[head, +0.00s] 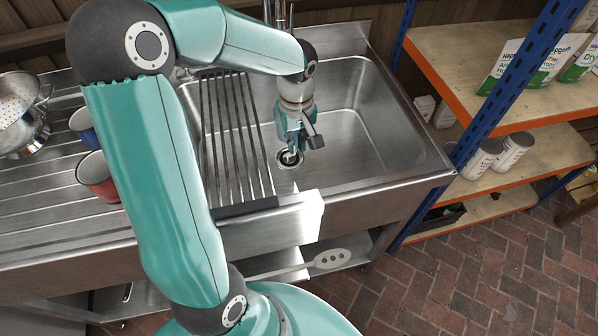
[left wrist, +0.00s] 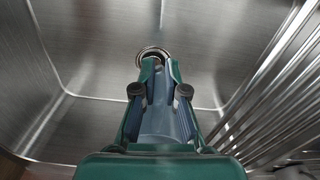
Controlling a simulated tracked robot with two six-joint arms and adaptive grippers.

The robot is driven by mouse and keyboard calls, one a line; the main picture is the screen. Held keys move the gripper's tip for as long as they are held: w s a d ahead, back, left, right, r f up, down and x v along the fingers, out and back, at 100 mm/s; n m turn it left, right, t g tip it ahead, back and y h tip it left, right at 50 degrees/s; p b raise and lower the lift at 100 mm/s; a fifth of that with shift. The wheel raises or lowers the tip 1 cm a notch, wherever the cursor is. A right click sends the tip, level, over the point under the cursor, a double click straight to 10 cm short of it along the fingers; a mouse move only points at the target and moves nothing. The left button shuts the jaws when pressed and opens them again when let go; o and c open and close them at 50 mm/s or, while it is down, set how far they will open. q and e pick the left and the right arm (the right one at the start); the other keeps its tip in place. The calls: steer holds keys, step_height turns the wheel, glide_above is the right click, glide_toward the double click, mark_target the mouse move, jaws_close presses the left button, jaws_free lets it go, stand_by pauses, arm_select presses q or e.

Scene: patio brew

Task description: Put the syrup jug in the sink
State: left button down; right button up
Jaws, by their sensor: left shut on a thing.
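My left gripper (head: 294,138) points down into the basin of the steel sink (head: 365,125), above the drain (head: 289,158). It is shut on a blue-grey thing, taken to be the syrup jug (left wrist: 160,122), which shows between the fingers (left wrist: 158,72) in the left wrist view. In the head view the gripper mostly hides the jug. The drain also shows past the fingertips in the left wrist view (left wrist: 152,52). Whether the jug touches the basin floor I cannot tell. My right gripper is not in view.
A slatted rack (head: 235,140) lies over the basin's left part. A red cup (head: 95,172), a blue cup (head: 83,122) and a colander (head: 18,105) stand on the drainboard. A shelf unit (head: 465,50) with bags and tins stands to the right. The basin's right side is clear.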

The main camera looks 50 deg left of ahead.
arm_select(q)
step_height(320, 180, down, 14)
steer(key=shift+w+r+b, duration=0.1)
steer(key=shift+b, duration=0.25)
steer(key=shift+f, duration=0.2)
steer(key=c, duration=1.2)
jaws_free()
steer(key=shift+r, duration=0.1)
step_height(320, 180, up, 12)
steer(key=shift+d+r+p, duration=0.1)
steer(key=shift+p, duration=0.3)
